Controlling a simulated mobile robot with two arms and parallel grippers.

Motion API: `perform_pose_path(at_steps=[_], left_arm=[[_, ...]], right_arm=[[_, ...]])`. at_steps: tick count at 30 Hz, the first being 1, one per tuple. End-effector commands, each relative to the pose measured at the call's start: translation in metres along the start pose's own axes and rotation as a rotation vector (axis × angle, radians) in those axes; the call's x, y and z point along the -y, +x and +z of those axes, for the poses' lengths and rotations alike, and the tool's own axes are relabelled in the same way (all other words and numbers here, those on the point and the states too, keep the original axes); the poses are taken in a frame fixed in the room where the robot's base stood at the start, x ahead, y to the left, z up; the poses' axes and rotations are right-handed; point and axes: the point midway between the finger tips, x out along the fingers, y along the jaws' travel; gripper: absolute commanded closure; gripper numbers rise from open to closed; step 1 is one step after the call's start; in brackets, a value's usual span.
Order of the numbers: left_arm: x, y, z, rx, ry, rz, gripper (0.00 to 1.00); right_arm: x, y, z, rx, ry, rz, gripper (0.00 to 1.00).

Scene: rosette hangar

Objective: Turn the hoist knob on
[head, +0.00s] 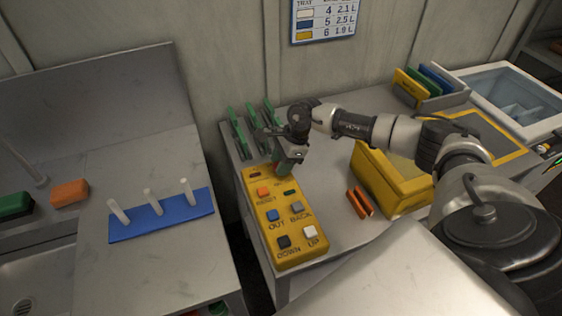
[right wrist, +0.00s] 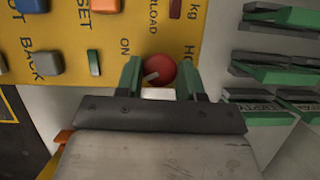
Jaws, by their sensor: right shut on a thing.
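The yellow hoist control box (head: 262,222) lies on the grey bench in the head view. Its round red hoist knob (right wrist: 160,70) shows in the right wrist view, with a pale pointer mark slanting to the lower left. The word ON is printed left of the knob. My right gripper (right wrist: 161,78) has its two green fingers on either side of the knob and is shut on it. In the head view my right gripper (head: 284,170) is at the box's far end and largely hides the knob. My left gripper is not in view.
Labelled buttons cover the box, among them an orange RESET button (head: 264,192). Green-edged racks (head: 238,132) stand just beyond it. A yellow bin (head: 392,180) and orange pieces (head: 360,201) are to the right. A blue mat (head: 160,222) with white pegs lies on the left counter.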

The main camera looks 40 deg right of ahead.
Motion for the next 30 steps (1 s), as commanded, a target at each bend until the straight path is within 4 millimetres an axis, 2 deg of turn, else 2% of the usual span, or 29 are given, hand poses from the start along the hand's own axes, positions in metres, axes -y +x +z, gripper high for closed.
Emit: perform_pose_path(at_steps=[8,30], left_arm=[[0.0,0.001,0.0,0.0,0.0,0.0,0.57],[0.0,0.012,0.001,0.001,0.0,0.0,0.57]], right_arm=[[-0.001,0.0,0.0,0.001,0.154,-0.066,0.86],[-0.004,0.001,0.002,0.003,0.757,-0.319,0.86]])
